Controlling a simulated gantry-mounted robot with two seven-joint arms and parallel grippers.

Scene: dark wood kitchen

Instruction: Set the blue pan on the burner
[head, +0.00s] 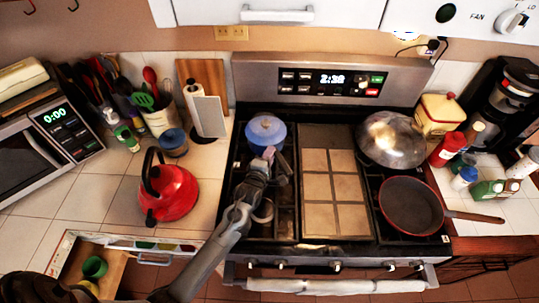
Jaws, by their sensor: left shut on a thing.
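The blue pan (266,130) is at the back left of the stove, over the left burner grates, and looks level. Its top is blue, like a lid with a small knob. My left gripper (270,155) is at the pan's front side and is shut on it, probably at the handle, which the fingers mostly hide. I cannot tell whether the pan's base touches the grate. The front left burner (263,210) is bare, partly behind my left arm. My right gripper is not in view.
A tan tiled griddle (322,195) covers the stove's middle. A domed steel lid or wok (391,140) and a dark red-rimmed skillet (411,206) fill the right burners. A red kettle (168,191) stands on the left counter. An open drawer (110,265) is at the lower left.

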